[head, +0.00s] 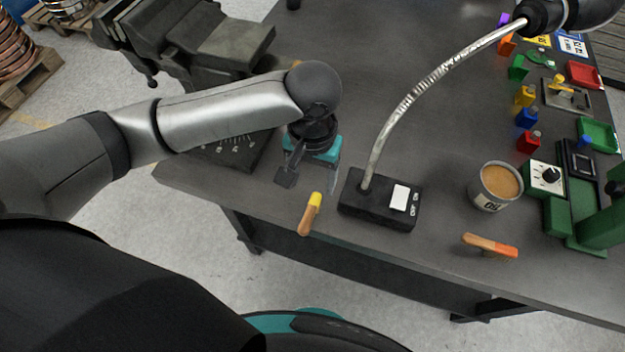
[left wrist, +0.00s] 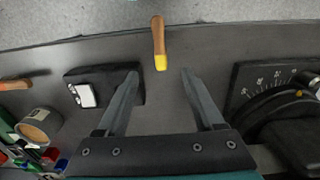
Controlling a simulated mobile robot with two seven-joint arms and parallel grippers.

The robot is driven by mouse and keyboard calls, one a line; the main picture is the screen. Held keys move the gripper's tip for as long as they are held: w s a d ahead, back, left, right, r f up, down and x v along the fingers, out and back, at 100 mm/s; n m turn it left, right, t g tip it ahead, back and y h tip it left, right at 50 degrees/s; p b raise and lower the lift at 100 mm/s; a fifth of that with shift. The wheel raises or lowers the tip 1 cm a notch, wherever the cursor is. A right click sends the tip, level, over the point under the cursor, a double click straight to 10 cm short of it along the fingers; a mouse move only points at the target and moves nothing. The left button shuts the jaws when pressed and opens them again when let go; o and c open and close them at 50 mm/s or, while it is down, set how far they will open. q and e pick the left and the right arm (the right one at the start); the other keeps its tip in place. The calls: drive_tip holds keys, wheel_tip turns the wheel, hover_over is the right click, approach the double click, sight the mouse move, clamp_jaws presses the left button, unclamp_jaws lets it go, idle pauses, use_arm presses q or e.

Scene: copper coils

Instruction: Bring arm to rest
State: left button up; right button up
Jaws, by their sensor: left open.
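My left arm (head: 215,112) comes in from the left and reaches over the dark workbench (head: 330,60). My left gripper (head: 288,178) points down near the bench's front edge; its fingers are partly hidden by the wrist in the head view. In the left wrist view my left gripper (left wrist: 160,80) is open, with nothing between its two fingers. My right gripper does not show.
A black lamp base (head: 380,205) with a bent metal neck stands right of the gripper. A vise (head: 195,45) and a dark dial plate (head: 232,150) are on the left.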

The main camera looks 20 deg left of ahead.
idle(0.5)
use_arm(q)
drive_tip(key=s+d+m+t+h, duration=0.2)
drive_tip(key=s+d+m+h, duration=0.15)
drive_tip(key=d, duration=0.35)
drive_tip(key=s+a+f+n+t+y, duration=0.1)
drive_tip(key=s+a+f+y, duration=0.1)
drive_tip(key=s+a, duration=0.35)
drive_tip(key=s+a+f+n+y, duration=0.1)
drive_tip(key=s+a+f, duration=0.1)
drive_tip(key=a, duration=0.6)
wheel_tip(320, 180, down, 22)
drive_tip(key=s+b, duration=0.1)
drive_tip(key=b, duration=0.1)
drive_tip(key=s+a+f+g+b, duration=0.2)
drive_tip(key=s+f+b, duration=0.1)
drive_tip(key=s+f, duration=1.3)
drive_tip(key=shift+a+f, duration=0.25)
drive_tip(key=shift+f, duration=0.6)
drive_tip(key=shift+m+y, duration=0.25)
